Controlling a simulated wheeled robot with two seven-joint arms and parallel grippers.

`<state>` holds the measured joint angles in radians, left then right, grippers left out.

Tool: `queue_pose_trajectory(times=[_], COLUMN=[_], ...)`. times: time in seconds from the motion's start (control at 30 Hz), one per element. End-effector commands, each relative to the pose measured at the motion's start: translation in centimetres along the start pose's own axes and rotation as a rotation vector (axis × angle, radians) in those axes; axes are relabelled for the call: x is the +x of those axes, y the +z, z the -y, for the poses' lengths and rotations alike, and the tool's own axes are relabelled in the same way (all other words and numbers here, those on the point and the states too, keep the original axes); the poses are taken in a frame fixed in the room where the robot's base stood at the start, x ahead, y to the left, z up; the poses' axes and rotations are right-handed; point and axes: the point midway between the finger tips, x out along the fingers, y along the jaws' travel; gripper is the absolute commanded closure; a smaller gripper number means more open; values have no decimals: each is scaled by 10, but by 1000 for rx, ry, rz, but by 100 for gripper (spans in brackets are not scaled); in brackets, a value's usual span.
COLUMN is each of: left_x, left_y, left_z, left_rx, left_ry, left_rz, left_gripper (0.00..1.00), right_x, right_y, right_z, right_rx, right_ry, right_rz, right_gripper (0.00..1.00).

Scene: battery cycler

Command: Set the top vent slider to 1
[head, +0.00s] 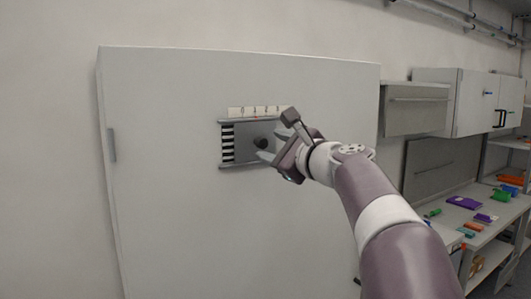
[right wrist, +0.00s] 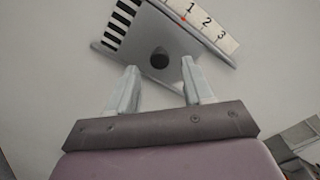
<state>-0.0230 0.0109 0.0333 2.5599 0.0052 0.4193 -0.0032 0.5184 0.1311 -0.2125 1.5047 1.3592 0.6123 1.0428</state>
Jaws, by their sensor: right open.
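The top vent slider is a grey plate (head: 243,150) in rails on the upper front of a large white cabinet. A dark round knob (head: 260,142) stands on the plate, and black-and-white slats show at its left. A white scale (head: 236,112) runs above it. My left gripper is out of view.
The white cabinet (head: 180,220) has a flat front with a small handle (head: 112,145) at its left edge. At the right, a bench (head: 455,215) holds several coloured items under wall cabinets (head: 465,100). The cabinet front around the slider is clear.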

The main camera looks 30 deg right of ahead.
Motion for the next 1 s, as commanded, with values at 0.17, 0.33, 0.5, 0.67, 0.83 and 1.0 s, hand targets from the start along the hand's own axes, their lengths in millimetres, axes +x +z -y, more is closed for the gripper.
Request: queue_pose_trajectory(times=[0.17,0.33,0.5,0.67,0.83,1.0], left_x=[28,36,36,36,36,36], left_y=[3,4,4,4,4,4], left_z=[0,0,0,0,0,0], left_rx=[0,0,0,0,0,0], left_ry=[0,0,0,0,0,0], left_rz=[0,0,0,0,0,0], left_gripper=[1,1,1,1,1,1], right_x=[-49,-76,-83,-83,-83,-82], right_y=[-6,-3,-1,-1,-1,-2], right_z=[-4,-2,-1,0,0,1], right_rx=[-2,-1,1,0,0,-69], right_ry=[-5,-2,1,1,1,-6], right_rz=[-3,-2,-1,-1,-1,-7], right_gripper=[49,49,49,49,49,49])
